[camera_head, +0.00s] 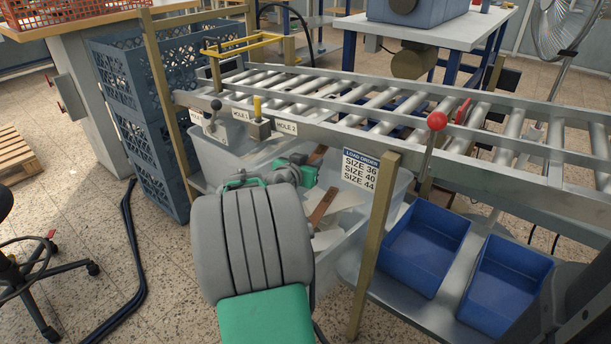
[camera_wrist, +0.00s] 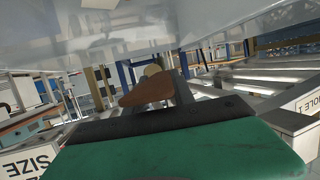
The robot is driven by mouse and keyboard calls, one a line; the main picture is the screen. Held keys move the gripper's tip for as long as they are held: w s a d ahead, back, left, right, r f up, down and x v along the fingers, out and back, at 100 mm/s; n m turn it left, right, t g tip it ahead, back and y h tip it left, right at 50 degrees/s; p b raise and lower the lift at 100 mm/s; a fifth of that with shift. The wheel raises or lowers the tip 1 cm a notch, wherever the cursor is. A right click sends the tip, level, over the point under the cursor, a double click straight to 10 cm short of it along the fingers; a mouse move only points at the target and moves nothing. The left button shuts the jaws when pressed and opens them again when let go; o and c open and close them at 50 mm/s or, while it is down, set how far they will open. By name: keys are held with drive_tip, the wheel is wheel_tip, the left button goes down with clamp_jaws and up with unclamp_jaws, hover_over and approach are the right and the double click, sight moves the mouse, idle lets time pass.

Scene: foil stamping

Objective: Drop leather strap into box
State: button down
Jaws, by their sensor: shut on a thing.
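A brown leather strap (camera_wrist: 146,91) shows in the wrist view at the fingers of my gripper (camera_wrist: 172,86), which is shut on it. In the head view my gripper (camera_head: 303,163) is at the pale translucent box (camera_head: 220,158) under the roller conveyor, with a brown strap end (camera_head: 318,153) beside its tip. My arm hides part of the box and of the grip. Another brown strap-like piece (camera_head: 323,207) shows lower in the box, near some pale flat pieces (camera_head: 330,237). I cannot tell how far the held strap is above the box floor.
The roller conveyor (camera_head: 400,105) runs behind and above the box. A tan post (camera_head: 376,240) with a "LOAD ORDER" sign (camera_head: 361,169) and a red-knobbed lever (camera_head: 436,121) stand at right. Two blue bins (camera_head: 425,246) are further right. Blue crates (camera_head: 150,125) stand left.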

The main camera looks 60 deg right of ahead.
wheel_tip(320, 180, down, 6)
drive_tip(key=s+b, duration=0.1)
drive_tip(key=b, duration=0.2)
drive_tip(key=shift+s+d+m+g, duration=0.3)
drive_tip(key=shift+s+d+g, duration=0.05)
drive_tip(key=shift+d+g, duration=0.1)
drive_tip(key=c, duration=1)
unclamp_jaws()
drive_tip(key=shift+r, duration=0.15)
drive_tip(key=s+a+r+p, duration=0.3)
drive_tip(key=a+r, duration=0.3)
drive_tip(key=s+a+r+p, duration=0.3)
drive_tip(key=a+r, duration=0.3)
drive_tip(key=r, duration=0.1)
drive_tip(key=shift+s+a+p, duration=0.2)
drive_tip(key=shift+s+p, duration=0.15)
drive_tip(key=shift+p, duration=0.05)
